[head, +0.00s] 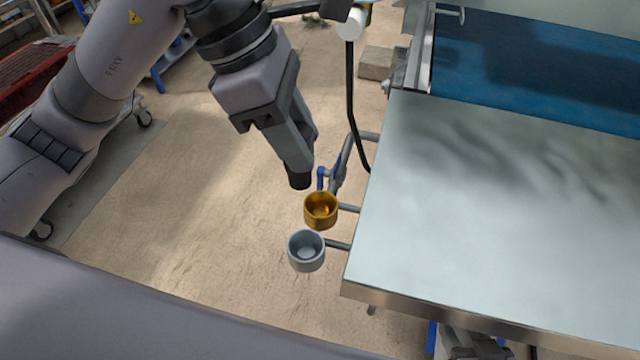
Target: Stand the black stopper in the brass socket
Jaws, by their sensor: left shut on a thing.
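The brass socket (321,211) is a gold-coloured round cup on a short rod at the left side of the metal table. It looks open and empty. The black stopper (299,181) is a small dark cylinder at the tips of my left gripper (297,166). My left gripper is shut on it and points down. In the picture the stopper is just above and slightly left of the brass socket, apart from it. Its exact height over the socket is hard to tell.
A grey socket (306,250) of similar shape sits just below the brass one. The metal table (500,220) fills the right side, its top bare. A black cable (351,110) and a blue-handled valve (332,177) are close behind the brass socket. Open floor lies to the left.

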